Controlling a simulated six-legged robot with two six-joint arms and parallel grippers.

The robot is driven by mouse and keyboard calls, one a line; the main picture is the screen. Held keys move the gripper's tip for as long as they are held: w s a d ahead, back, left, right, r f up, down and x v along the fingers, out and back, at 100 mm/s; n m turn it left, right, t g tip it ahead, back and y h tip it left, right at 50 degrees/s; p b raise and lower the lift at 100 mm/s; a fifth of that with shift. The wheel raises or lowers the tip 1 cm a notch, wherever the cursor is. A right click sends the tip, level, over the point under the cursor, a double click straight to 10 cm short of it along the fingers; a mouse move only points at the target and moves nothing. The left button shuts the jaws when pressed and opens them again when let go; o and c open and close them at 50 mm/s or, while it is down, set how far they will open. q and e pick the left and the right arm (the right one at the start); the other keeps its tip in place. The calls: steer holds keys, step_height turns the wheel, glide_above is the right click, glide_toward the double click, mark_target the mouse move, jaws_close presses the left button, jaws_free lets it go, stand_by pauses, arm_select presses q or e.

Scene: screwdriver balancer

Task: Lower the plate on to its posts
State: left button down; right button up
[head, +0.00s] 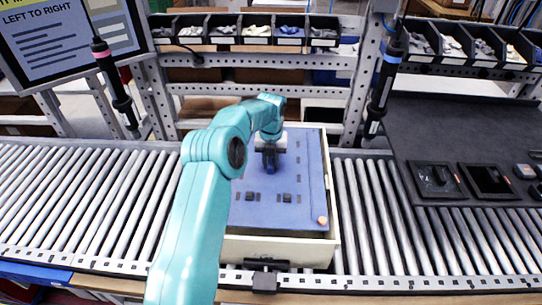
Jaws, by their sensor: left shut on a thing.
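The blue plate (302,178) with small dark slots shows inside a cream-walled box (334,195) on the roller conveyor. My left gripper (271,164), at the end of the teal arm, is over the far middle part of the plate and shut on it. The exact grip is small and partly hidden by the gripper itself. The arm covers the plate's left side. No posts are visible. I cannot tell whether the plate touches anything beneath it. A small orange round piece (322,220) shows at the plate's near right corner. My right gripper is not in view.
Roller conveyor (80,205) runs clear left and right of the box. Hanging screwdrivers (115,85) and (386,80) flank it. A metal rack with parts bins (245,30) stands behind. A dark table (470,135) with black trays (436,180) is at right.

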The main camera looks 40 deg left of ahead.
arm_select(q)
step_height(320, 180, down, 16)
steer(key=b, duration=1)
steer(key=shift+r, duration=0.1)
steer(key=shift+f+b, duration=0.4)
steer(key=shift+f, duration=0.05)
steer(key=shift+w+a, duration=0.1)
stand_by(0.7)
steer(key=c, duration=0.8)
jaws_free()
steer(key=shift+f, duration=0.1)
step_height(320, 180, up, 17)
steer(key=shift+f, duration=0.2)
